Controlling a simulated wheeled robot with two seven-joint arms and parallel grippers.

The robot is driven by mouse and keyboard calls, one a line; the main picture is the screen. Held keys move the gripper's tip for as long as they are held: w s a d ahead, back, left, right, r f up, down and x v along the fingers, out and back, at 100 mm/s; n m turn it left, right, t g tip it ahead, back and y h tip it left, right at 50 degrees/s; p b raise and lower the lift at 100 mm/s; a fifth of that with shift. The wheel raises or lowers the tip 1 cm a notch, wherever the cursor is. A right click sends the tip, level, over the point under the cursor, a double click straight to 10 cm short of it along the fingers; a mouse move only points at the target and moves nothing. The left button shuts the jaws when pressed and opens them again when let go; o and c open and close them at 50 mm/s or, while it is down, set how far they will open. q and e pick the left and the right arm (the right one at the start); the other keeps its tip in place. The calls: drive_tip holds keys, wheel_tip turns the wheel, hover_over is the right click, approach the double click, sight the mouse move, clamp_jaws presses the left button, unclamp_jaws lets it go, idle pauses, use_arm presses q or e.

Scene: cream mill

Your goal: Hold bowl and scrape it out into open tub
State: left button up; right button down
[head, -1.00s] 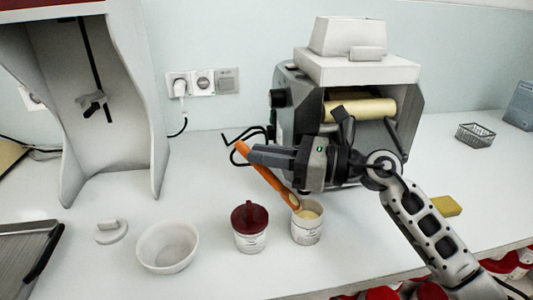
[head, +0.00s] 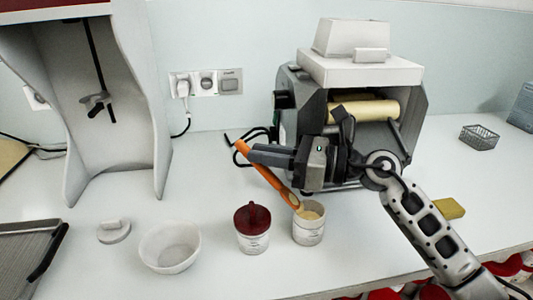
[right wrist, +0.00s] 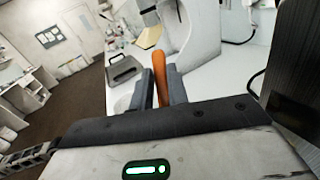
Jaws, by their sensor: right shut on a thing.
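A white bowl (head: 170,248) stands empty-looking on the counter at front left. The open tub (head: 308,230) stands to its right, with pale cream stuff visible inside. My right gripper (head: 262,155) is shut on an orange spatula (head: 272,183), above and behind the tubs. The spatula slants down to the right, and its lower end is at the open tub's mouth; I cannot tell how deep it reaches. In the right wrist view the orange handle (right wrist: 159,68) stands between the two fingers. My left gripper is not in view.
A tub with a dark red lid (head: 252,232) stands between bowl and open tub. A grey mill (head: 290,120) with a pale roller is behind my right arm. A white round lid-like piece (head: 113,232), a yellow block (head: 450,208) and a wire basket (head: 479,137) lie around.

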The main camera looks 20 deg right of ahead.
drive_tip(key=shift+r+p, duration=2.1)
drive_tip(key=shift+r, duration=0.85)
